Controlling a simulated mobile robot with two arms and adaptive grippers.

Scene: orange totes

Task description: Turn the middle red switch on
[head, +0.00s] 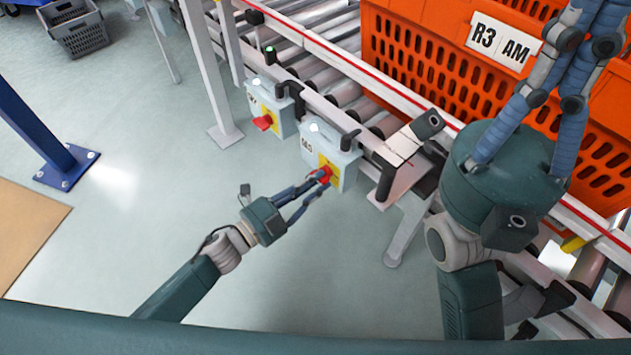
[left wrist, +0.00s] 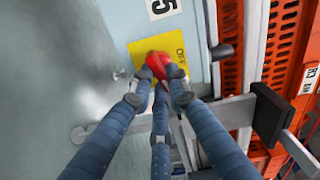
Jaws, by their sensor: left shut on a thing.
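A red switch (head: 325,174) sits on a yellow plate on the front of a grey box (head: 345,158) fixed to the conveyor's side. My left gripper (head: 322,178) has its fingers closed around this switch. In the left wrist view the red knob (left wrist: 157,62) shows between the fingertips, with "OFF" printed on the yellow plate (left wrist: 143,48) beside it. The fingers hide part of the knob. Another box with a red switch (head: 262,122) stands to its upper left, untouched. My right gripper (head: 590,15) points up at the right, its fingertips cut off or unclear.
An orange tote (head: 440,75) labelled R3 AM stands on the roller conveyor (head: 340,80). A black-ended bracket (head: 410,140) sticks out right of the held switch. A blue post (head: 45,145) and grey crate (head: 80,38) stand left. The floor between is clear.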

